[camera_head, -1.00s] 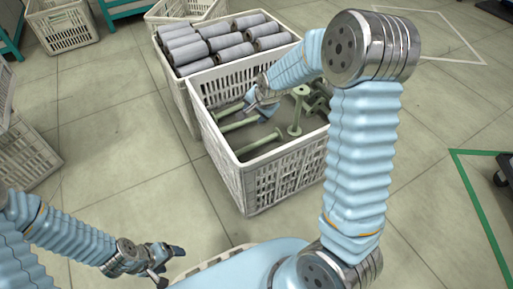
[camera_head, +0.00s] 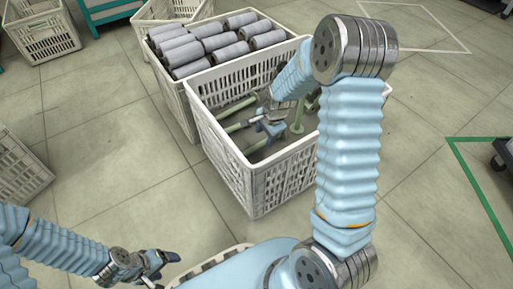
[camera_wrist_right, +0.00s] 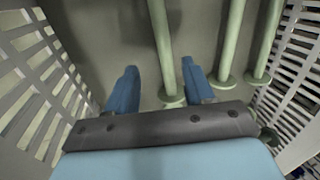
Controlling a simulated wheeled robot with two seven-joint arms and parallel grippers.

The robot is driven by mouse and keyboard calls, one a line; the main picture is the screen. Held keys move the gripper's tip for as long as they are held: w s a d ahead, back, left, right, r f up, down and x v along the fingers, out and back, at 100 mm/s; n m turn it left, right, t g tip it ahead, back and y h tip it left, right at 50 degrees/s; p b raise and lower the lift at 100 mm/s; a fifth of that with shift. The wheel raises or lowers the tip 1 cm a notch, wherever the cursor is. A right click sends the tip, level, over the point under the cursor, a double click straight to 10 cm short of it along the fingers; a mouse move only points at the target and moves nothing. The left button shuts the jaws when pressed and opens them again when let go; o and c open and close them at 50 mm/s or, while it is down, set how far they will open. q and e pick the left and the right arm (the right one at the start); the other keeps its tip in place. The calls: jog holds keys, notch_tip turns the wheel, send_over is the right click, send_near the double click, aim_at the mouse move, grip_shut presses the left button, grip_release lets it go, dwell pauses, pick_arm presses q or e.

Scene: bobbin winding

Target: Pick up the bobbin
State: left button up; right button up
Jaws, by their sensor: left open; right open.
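Several pale green bobbins lie inside the front white crate (camera_head: 250,190). In the right wrist view one bobbin (camera_wrist_right: 162,45) runs lengthwise between the two blue fingers of my right gripper (camera_wrist_right: 159,67), its round end flange close to the gripper's base. The fingers are open on either side of it; I cannot tell whether they touch it. In the head view my right gripper (camera_head: 268,122) is down inside the crate, next to a bobbin (camera_head: 240,126), and hides part of the contents. My left gripper (camera_head: 160,264) is open and empty at the lower left, outside the crate.
Two more bobbins (camera_wrist_right: 232,40) lie to the right in the wrist view, near the slatted crate wall (camera_wrist_right: 300,60). A second crate (camera_head: 178,105) full of grey rolls stands directly behind. Other crates stand at the left (camera_head: 20,170) and back (camera_head: 45,38). The floor between is clear.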

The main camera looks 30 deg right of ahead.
aim_at(260, 144)
jog(key=x, duration=0.2)
jog(key=b+x, duration=0.1)
jog(key=x, duration=0.2)
jog(key=b+x, duration=0.1)
jog(key=x, duration=0.1)
jog(key=shift+w+f, duration=0.3)
jog(key=shift+w, duration=0.1)
grip_shut()
jog(key=shift+r, duration=0.1)
